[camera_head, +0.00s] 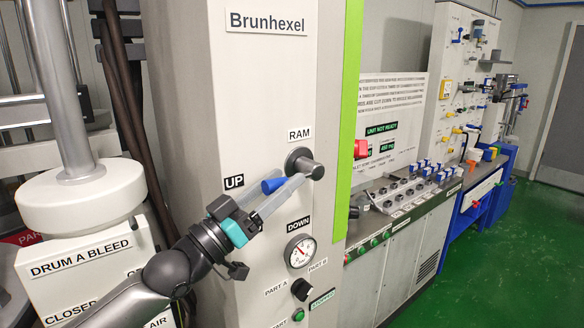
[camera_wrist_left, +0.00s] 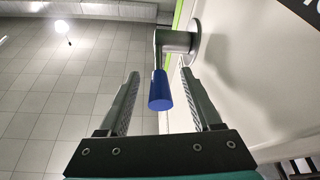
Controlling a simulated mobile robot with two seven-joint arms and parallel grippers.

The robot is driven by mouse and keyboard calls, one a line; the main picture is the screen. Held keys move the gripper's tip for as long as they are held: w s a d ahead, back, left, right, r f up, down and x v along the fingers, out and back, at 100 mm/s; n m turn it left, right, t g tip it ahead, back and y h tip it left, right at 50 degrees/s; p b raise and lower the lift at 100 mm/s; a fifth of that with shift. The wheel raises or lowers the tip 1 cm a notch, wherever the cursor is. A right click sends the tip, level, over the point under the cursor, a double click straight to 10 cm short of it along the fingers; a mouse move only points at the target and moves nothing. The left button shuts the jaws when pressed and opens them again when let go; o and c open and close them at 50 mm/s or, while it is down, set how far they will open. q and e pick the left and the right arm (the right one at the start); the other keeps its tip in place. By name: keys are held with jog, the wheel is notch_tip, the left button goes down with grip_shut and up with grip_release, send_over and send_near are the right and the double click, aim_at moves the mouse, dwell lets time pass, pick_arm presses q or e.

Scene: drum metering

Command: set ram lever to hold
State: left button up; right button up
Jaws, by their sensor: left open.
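The ram lever has a grey round hub (camera_head: 304,163) under the RAM label on the white Brunhexel panel. Its blue handle (camera_head: 272,185) points left and slightly down, near the UP label (camera_head: 234,182); the DOWN label (camera_head: 298,223) is below the hub. No hold marking is visible. My left gripper (camera_head: 280,186) is open, its fingers reaching toward the hub on both sides of the handle. In the left wrist view the blue handle (camera_wrist_left: 160,91) lies between the open fingers, with gaps on both sides. One finger partly covers the lever in the head view. My right gripper is not in view.
A pressure gauge (camera_head: 299,251) and a black PART A/PART B knob (camera_head: 301,289) sit below the lever.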

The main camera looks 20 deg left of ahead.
aim_at(285, 179)
pick_arm(q)
jog(key=shift+p+x, duration=0.3)
jog(key=shift+x, duration=1.3)
grip_shut()
dwell(0.3)
